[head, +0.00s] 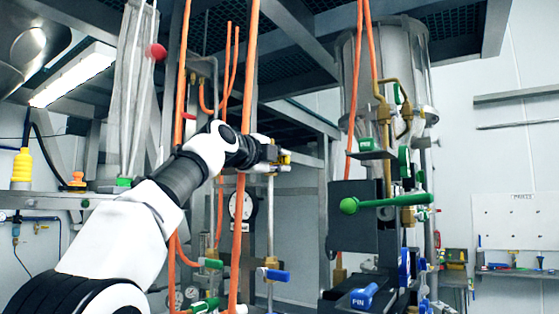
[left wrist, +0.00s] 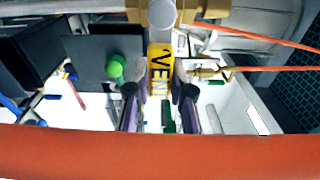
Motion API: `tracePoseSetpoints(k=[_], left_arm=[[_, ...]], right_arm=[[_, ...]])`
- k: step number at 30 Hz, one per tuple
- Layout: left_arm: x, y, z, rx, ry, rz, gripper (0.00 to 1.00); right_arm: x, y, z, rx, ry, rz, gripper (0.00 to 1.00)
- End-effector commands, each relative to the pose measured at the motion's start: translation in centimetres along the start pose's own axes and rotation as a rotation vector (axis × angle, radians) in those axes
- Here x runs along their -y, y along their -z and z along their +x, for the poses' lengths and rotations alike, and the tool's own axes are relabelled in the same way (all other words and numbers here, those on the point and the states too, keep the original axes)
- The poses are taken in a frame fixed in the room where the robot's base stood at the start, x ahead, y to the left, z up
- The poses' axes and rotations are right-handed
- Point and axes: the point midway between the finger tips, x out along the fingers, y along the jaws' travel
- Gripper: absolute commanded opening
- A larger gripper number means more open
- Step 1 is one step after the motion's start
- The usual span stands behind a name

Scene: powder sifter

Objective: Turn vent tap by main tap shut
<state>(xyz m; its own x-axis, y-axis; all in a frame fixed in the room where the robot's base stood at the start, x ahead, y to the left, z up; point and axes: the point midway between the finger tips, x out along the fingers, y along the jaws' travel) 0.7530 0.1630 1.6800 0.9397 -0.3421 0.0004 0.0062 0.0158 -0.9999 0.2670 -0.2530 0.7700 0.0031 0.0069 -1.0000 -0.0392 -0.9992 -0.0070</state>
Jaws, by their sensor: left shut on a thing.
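The vent tap shows in the left wrist view as a yellow handle (left wrist: 159,78) with black letters reading "VEN", the rest of the word covered. My left gripper (left wrist: 160,94) is shut on this handle, one dark finger on each side. In the head view my left gripper (head: 279,154) is at the top of a vertical metal pipe (head: 270,215), with a bit of yellow showing at its tip. Lower on that pipe is a tap with a blue lever (head: 277,275). I cannot read which tap is the main one. My right gripper is not in view.
Orange hoses (head: 243,170) run close beside my left wrist, and one crosses the wrist view (left wrist: 160,152). To the right are a long green lever (head: 390,202), a blue handle (head: 364,297) marked "PIN" and a metal vessel (head: 402,70). A round gauge (head: 241,205) hangs below my wrist.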

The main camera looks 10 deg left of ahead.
Motion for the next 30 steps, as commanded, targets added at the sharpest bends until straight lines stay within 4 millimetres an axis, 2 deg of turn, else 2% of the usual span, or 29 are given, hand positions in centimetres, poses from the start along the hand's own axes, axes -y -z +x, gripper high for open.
tracePoseSetpoints(k=[1, 5, 6, 7, 8, 21, 26, 30], left_arm=[[0.5, -0.1, -0.2, 0.005, 0.012, 0.004, 0.00], [0.6, -0.1, -0.2, 0.005, 0.012, 0.004, 0.00], [0.6, -0.1, -0.2, 0.005, 0.013, 0.004, 0.35], [0.5, -0.1, -0.2, 0.005, 0.012, 0.003, 0.46], [0.5, -0.1, -0.2, 0.004, 0.011, 0.003, 0.48], [0.3, 0.0, -0.5, -0.001, 0.003, 0.000, 0.48], [0.4, 0.0, -1.8, -0.002, 0.003, -0.001, 0.48], [0.3, -0.1, -3.7, 0.002, 0.004, -0.003, 0.48]], right_arm=[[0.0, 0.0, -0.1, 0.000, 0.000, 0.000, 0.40], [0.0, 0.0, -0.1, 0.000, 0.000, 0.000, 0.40], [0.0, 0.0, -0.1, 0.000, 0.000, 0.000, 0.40], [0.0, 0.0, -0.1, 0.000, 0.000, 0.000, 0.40], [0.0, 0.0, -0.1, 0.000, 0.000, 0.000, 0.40], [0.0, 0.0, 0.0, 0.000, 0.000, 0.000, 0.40], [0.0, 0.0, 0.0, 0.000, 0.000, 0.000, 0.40], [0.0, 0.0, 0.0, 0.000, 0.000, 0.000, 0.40]])
